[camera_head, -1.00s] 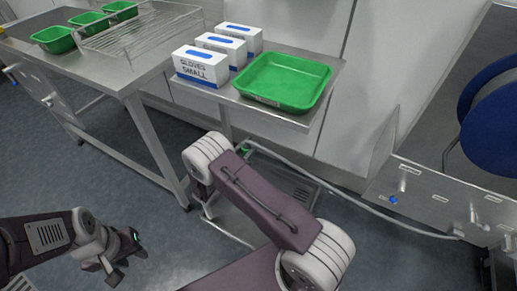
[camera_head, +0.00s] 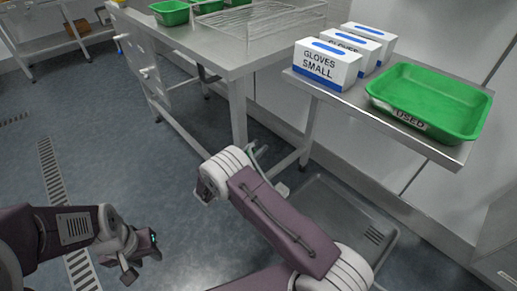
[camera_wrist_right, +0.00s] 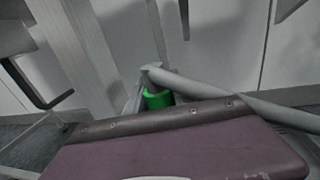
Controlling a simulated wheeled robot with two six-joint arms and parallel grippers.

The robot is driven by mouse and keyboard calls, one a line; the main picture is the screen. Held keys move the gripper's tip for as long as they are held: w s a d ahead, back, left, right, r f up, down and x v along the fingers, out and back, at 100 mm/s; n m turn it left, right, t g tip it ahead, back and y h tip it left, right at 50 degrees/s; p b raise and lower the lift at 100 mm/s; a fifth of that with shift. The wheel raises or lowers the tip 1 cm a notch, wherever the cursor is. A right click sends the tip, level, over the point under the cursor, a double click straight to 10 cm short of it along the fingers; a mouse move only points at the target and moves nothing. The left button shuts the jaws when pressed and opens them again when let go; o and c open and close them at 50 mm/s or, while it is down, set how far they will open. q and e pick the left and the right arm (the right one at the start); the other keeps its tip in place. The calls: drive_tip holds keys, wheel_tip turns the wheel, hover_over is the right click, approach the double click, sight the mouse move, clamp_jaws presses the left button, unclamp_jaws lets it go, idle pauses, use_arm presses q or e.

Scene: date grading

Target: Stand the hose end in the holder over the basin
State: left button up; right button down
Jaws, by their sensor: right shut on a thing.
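A grey hose (camera_wrist_right: 235,95) slants across the right wrist view, with a green part (camera_wrist_right: 158,99) below its upper left end. Short pale pieces (camera_head: 262,151) show behind my right arm in the head view; I cannot tell whether they are hose or gripper. A grey basin (camera_head: 325,205) with a grate lies low behind that arm. I cannot make out the holder. My right arm (camera_head: 280,225) reaches forward and hides its own gripper. My left gripper (camera_head: 137,262) is empty, its fingers apart, above the floor, far from the hose.
A steel table (camera_head: 225,55) stands at the back with green trays (camera_head: 170,12) and a wire rack (camera_head: 265,18). A steel shelf (camera_head: 445,158) on the right bears glove boxes (camera_head: 325,66) and a green tray marked USED (camera_head: 428,100). Open floor (camera_head: 100,150) lies at the left.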

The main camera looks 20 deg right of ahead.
drive_tip(key=s+d+f, duration=0.7)
drive_tip(key=d, duration=0.2)
drive_tip(key=shift+d+f+b, duration=0.2)
drive_tip(key=shift+f+b, duration=0.05)
drive_tip(key=shift+b, duration=0.05)
idle(1.1)
drive_tip(key=shift+f, duration=0.15)
drive_tip(key=shift+f+b, duration=2.05)
drive_tip(key=shift+f, duration=0.55)
drive_tip(key=c, duration=1)
unclamp_jaws()
drive_tip(key=shift+a, duration=0.1)
